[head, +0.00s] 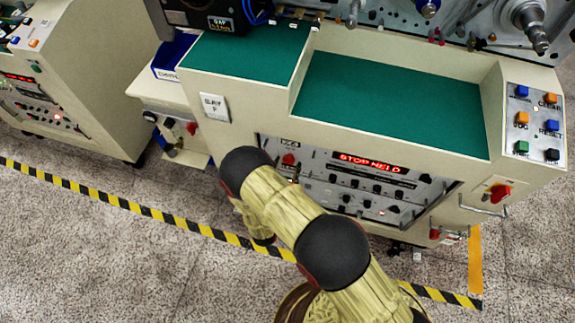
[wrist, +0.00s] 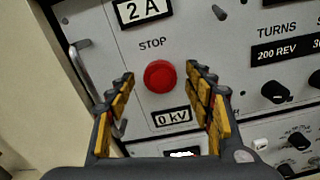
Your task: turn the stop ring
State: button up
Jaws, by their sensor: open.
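The stop ring, a round red knob (wrist: 160,76) under the word STOP, sits on the pale panel (wrist: 100,20) in the wrist view. A red knob (head: 289,160) at the left end of the front panel in the head view looks like the same one. My gripper (wrist: 161,90) is open, with one yellow-and-black finger on the left and one on the right of the knob in the picture. Whether the fingers touch it or how far off they are, I cannot tell. In the head view my fingers are hidden behind my arm.
A 0 kV label (wrist: 173,117) lies just below the knob. A metal handle (wrist: 83,70) stands out on the left, and a black TURNS knob (wrist: 275,92) on the right. A red STOP HELD display (head: 369,162) is lit.

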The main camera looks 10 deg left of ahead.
jog(key=shift+w+d, duration=0.1)
jog(key=shift+w, duration=0.6)
jog(key=c, duration=0.3)
jog(key=c, duration=0.8)
jog(key=shift+c, duration=0.2)
jog(key=shift+m, duration=0.4)
jog(key=m+b, duration=0.1)
jog(key=m, duration=0.4)
jog(key=shift+b, duration=0.3)
jog(key=m+b, duration=0.1)
jog(key=m, duration=0.4)
jog(key=shift+d+f+m, duration=0.1)
jog(key=shift+f+m, duration=0.05)
jog(key=shift+m, duration=0.25)
